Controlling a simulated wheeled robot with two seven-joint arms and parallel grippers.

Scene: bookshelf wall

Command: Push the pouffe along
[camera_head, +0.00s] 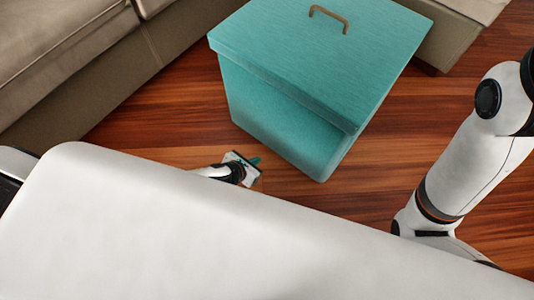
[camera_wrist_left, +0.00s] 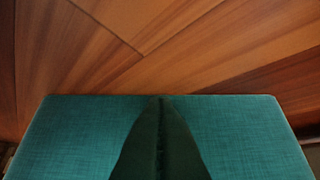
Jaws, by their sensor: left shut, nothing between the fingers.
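The pouffe (camera_head: 310,70) is a teal cloth box with an overhanging lid and a brown handle (camera_head: 329,17) on top. It stands on the wooden floor ahead of me. My left gripper (camera_head: 256,161) is low beside the pouffe's near side, with its fingers shut and empty. In the left wrist view the shut dark fingers (camera_wrist_left: 160,110) overlap the teal face of the pouffe (camera_wrist_left: 75,140). I cannot tell whether the fingertips touch it. My right arm shows at the right, but its gripper is out of view.
A beige sofa (camera_head: 60,55) runs along the left, close to the pouffe. Another beige seat (camera_head: 445,40) stands behind the pouffe at the back right. The wooden floor (camera_head: 400,130) is bare to the right of the pouffe. My white body covers the lower picture.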

